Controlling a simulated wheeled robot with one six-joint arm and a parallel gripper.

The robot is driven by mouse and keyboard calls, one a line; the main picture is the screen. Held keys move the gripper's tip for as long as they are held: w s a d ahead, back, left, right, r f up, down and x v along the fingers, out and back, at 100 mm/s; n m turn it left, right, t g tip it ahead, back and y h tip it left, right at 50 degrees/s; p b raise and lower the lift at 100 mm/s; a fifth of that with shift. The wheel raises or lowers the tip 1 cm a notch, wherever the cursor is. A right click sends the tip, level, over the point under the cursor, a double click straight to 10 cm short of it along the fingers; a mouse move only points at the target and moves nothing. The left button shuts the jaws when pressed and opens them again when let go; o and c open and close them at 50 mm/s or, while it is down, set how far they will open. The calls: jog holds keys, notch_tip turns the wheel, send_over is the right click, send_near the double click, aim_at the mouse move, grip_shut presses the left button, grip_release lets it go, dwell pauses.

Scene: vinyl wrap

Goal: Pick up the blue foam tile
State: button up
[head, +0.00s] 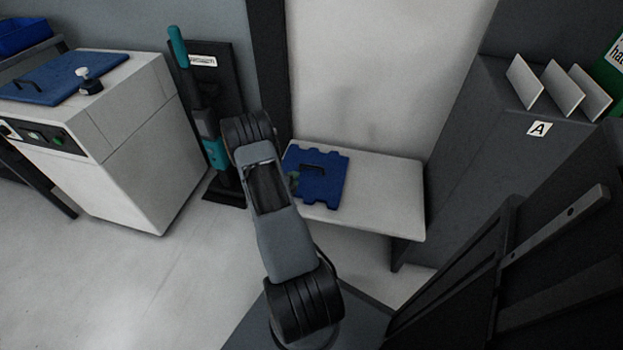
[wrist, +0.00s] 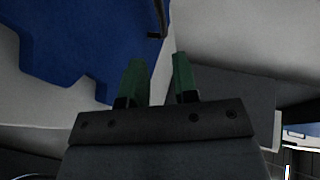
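The blue foam tile (head: 330,192) lies flat on a white bench (head: 385,190) in the head view. It has notched edges and a dark handle-like piece on top. In the wrist view the tile (wrist: 85,45) fills the upper left, with the dark handle (wrist: 158,18) near its right edge. My gripper (wrist: 159,62) has two green fingers, apart with nothing between them. The fingers point toward the tile's handle side and appear short of it. In the head view my arm hides most of the gripper; only a small greenish bit shows at the tile's left edge.
A white machine (head: 150,150) with a blue panel (head: 62,78) on top stands at left. A teal-handled tool (head: 205,125) stands on a dark stand behind my arm. A dark grey cabinet (head: 480,150) with white plates borders the bench at right. Floor at left is clear.

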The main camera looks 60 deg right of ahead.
jog(key=b, duration=0.2)
send_near(311, 167)
jog(key=x, duration=0.3)
jog(key=shift+f, duration=0.35)
jog(key=shift+r+b+x, duration=0.2)
jog(key=shift+b+x, duration=0.9)
jog(key=shift+x, duration=2.25)
grip_shut()
